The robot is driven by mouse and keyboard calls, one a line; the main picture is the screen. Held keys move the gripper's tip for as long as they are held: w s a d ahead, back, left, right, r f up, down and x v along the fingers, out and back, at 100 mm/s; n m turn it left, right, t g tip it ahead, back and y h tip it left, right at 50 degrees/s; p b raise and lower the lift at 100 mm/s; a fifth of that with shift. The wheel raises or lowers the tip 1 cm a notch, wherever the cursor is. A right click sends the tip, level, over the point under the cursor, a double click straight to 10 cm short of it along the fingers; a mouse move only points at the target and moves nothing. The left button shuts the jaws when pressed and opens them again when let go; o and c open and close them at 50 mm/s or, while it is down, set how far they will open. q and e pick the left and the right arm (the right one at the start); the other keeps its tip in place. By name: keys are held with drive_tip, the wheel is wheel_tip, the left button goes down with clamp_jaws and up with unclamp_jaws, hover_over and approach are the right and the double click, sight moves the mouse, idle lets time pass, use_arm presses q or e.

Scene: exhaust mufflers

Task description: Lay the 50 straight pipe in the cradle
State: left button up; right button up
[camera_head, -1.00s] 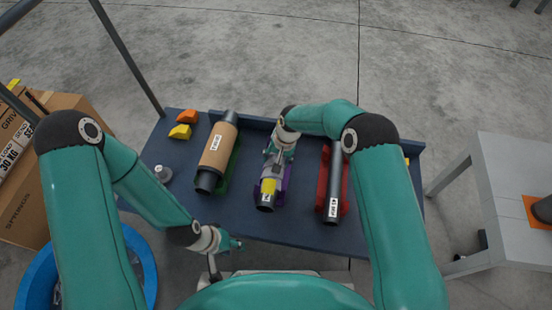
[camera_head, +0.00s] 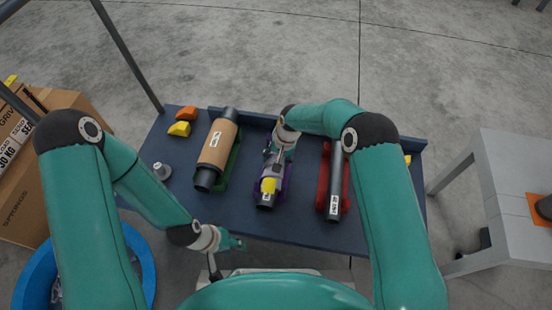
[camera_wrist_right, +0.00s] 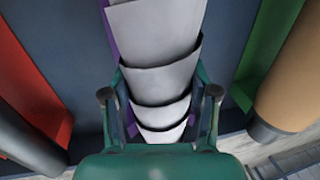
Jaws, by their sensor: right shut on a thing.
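A grey pipe (camera_head: 267,201) with a yellow patch and a dark near end lies along the purple cradle (camera_head: 284,190) in the middle of the table. Its label is too small to read. My right gripper (camera_head: 273,154) is over its far part, partly hidden by its own arm. In the right wrist view the fingers (camera_wrist_right: 160,98) are shut on the light grey stepped pipe (camera_wrist_right: 155,55), with purple cradle edges (camera_wrist_right: 107,35) beside it. Whether it rests fully on the cradle is hidden. My left gripper (camera_head: 235,243) hangs at the table's front edge, holding nothing visible.
A tan-wrapped muffler (camera_head: 217,147) lies in a green cradle (camera_head: 233,165) to the left. A dark labelled pipe (camera_head: 335,185) lies in a red cradle (camera_head: 322,180) to the right. Orange (camera_head: 186,113) and yellow (camera_head: 179,129) blocks and a small grey part (camera_head: 162,172) sit at left.

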idle(0.4)
drive_tip(key=o, duration=1.5)
drive_tip(key=shift+o, duration=0.7)
drive_tip(key=shift+f, duration=0.1)
